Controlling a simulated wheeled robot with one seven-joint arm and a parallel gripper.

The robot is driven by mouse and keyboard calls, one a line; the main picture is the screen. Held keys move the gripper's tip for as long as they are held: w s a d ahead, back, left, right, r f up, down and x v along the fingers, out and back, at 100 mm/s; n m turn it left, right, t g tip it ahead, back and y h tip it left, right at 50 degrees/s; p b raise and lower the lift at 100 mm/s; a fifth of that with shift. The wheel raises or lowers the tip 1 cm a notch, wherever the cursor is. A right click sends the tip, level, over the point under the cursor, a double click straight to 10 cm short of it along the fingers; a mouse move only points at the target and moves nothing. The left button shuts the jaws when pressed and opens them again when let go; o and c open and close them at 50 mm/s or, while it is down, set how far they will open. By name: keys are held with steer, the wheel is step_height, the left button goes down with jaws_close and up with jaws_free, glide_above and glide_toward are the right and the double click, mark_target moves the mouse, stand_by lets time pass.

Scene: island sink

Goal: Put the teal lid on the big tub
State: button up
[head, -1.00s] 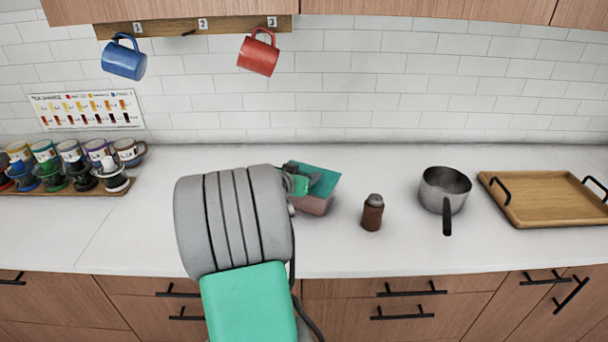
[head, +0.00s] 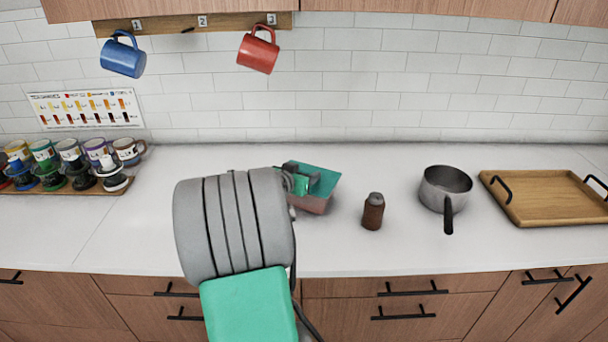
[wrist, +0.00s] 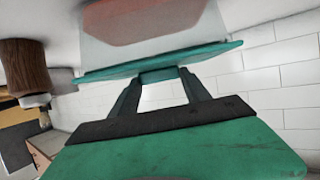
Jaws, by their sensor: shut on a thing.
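The teal lid (head: 324,178) is held in my gripper (head: 300,182), which is shut on its near side. The lid also shows in the wrist view (wrist: 150,62), edge-on across both fingertips (wrist: 160,76). The big tub (head: 310,205) is a translucent container with reddish contents, standing on the counter left of the brown bottle. The lid is over the tub in the head view. In the wrist view the tub (wrist: 150,22) lies just beyond the lid. My arm hides part of the tub's left side, and I cannot tell whether the lid is seated on its rim.
A steel saucepan (head: 446,188) and a wooden tray (head: 548,197) are farther right. Several mugs (head: 70,155) stand on a board at left. Blue (head: 123,57) and red (head: 258,52) mugs hang above.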

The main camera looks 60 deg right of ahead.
stand_by(0.4)
steer(key=o, duration=1.4)
steer(key=shift+f, duration=0.1)
steer(key=shift+a, duration=0.1)
steer(key=b+v, duration=0.2)
steer(key=v, duration=0.6)
steer(key=w+a+f+n+t+y, duration=0.1)
steer(key=w+a+f+n+y, duration=0.1)
steer(key=a, duration=0.6)
steer(key=w+a+f+n+t+y, duration=0.2)
steer(key=w+a, duration=0.4)
steer(key=a, duration=0.3)
steer(key=w+a+f+n+t+y, duration=0.1)
steer(key=w+a+n+y, duration=0.3)
steer(key=a, duration=0.5)
steer(key=shift+w+a+f+n+t, duration=0.15)
steer(key=shift+w+f+n+t, duration=0.25)
steer(key=shift+f+n, duration=0.25)
steer(key=s+a+f+n+g+y, duration=0.1)
steer(key=s+a+n+y, duration=0.1)
steer(key=a, duration=0.8)
steer(key=s+a+f+n+y, duration=0.1)
steer(key=s+a+n+y, duration=0.2)
steer(key=a, duration=0.8)
steer(key=s+n, duration=0.2)
steer(key=n, duration=0.1)
steer(key=shift+f+n+g+y, duration=0.2)
steer(key=shift+n+g+y, duration=0.1)
steer(key=shift+n+g, duration=0.1)
